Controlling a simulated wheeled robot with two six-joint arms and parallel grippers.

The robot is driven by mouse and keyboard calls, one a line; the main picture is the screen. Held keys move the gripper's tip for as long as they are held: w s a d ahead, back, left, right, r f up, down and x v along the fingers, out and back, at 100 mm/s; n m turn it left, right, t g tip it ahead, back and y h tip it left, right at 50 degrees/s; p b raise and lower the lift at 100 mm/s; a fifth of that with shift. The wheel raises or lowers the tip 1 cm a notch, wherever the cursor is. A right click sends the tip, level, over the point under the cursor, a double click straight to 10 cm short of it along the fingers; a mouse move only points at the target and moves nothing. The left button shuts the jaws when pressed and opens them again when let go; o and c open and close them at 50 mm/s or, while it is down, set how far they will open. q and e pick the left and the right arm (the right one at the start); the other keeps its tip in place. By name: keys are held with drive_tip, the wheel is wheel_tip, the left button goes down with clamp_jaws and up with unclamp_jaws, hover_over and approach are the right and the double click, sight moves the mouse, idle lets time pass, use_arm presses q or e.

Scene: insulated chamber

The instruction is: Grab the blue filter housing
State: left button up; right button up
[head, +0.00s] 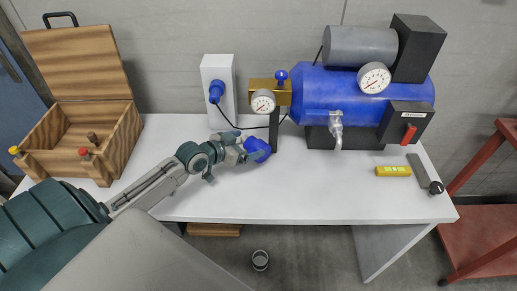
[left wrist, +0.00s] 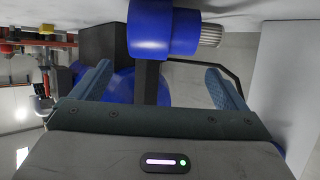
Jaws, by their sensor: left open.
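The blue filter housing (head: 259,149) lies on the white table (head: 330,190), just beyond the tip of my left gripper (head: 245,151). In the left wrist view, a blue rounded body that appears to be the housing (left wrist: 165,28) shows at the top, with a grey ribbed end pointing right. My left gripper (left wrist: 158,72) is open there, its two fingers spread apart with nothing held between them. The housing lies toward the table side of the fingers; whether they touch it is unclear. My right gripper is not in view.
A blue compressor tank (head: 340,92) with a gauge and brass block stands behind. A white panel with a blue plug (head: 217,91) is at the back. An open wooden box (head: 118,135) is left; a yellow level (head: 393,170) is right. The table's front middle is clear.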

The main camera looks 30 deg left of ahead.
sight(255, 142)
use_arm(q)
drive_tip(key=shift+w+d+f, duration=0.15)
drive_tip(key=shift+w, duration=0.4)
drive_tip(key=shift+w+d+f, duration=0.1)
drive_tip(key=shift+w+f, duration=0.1)
drive_tip(key=shift+w, duration=0.1)
drive_tip(key=shift+w+f, duration=0.15)
drive_tip(key=shift+w, duration=0.1)
drive_tip(key=p+x, duration=0.1)
drive_tip(key=x, duration=0.3)
drive_tip(key=shift+s, duration=0.1)
drive_tip(key=shift+w+d+f, duration=0.1)
drive_tip(key=shift+w+f, duration=0.25)
drive_tip(key=shift+w, duration=0.1)
drive_tip(key=shift+s, duration=0.1)
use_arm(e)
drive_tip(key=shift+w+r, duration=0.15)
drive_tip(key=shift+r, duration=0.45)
use_arm(q)
drive_tip(key=c, duration=1.1)
